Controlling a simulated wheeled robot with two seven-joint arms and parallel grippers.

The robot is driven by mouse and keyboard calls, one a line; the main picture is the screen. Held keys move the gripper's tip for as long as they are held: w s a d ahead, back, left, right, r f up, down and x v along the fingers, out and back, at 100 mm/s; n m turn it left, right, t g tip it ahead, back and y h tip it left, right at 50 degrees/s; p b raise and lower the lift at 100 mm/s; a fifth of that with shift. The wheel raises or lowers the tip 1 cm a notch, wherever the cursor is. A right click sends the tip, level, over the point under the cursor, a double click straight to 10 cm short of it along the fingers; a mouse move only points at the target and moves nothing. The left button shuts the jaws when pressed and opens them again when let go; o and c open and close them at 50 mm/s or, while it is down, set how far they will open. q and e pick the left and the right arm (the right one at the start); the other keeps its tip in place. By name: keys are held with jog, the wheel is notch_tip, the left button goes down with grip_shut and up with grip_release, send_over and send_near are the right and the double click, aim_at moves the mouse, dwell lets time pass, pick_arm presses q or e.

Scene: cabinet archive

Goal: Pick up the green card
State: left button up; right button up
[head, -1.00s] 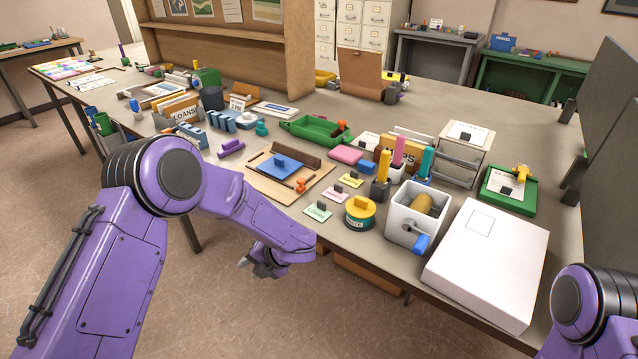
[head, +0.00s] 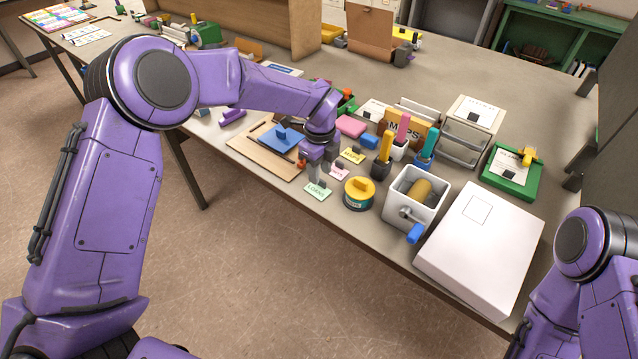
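The green card (head: 318,193), a small pale-green label with dark lettering, lies flat near the table's front edge. It had a dark grip block on top earlier, which my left gripper now largely covers. My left gripper (head: 315,178) points down right over the card's back part, fingers at or just above the block. Whether the fingers are apart or closed on it is too small to tell. Of my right arm only purple links show at the lower right; its gripper is out of view.
A pink card (head: 337,172) and a yellow card (head: 352,156) lie behind the green one. A yellow round tin (head: 359,194) stands close on its right. A wooden board with a blue block (head: 282,139) is on the left. A white box (head: 483,250) fills the right front.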

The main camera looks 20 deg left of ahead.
aim_at(322, 180)
pick_arm(q)
jog(key=f, duration=0.1)
jog(key=w+f, duration=0.1)
jog(key=f, duration=0.2)
jog(key=shift+w+d+f+p, duration=0.1)
jog(key=shift+w+f+p, duration=0.15)
jog(key=shift+p, duration=0.1)
jog(key=shift+w+f, duration=0.1)
jog(key=shift+w, duration=0.1)
jog(key=shift+s, duration=0.1)
jog(key=shift+s+r, duration=0.4)
grip_shut()
jog(key=shift+w+f, duration=0.15)
jog(key=shift+r+b, duration=0.35)
notch_tip(322, 180, up, 9)
jog(key=b, duration=0.2)
jog(key=shift+r+b, duration=0.2)
jog(key=shift+b, duration=0.15)
pick_arm(e)
jog(key=shift+w+f, duration=0.2)
jog(key=shift+f, duration=0.3)
jog(key=shift+w+f, duration=0.2)
jog(key=shift+f, duration=0.25)
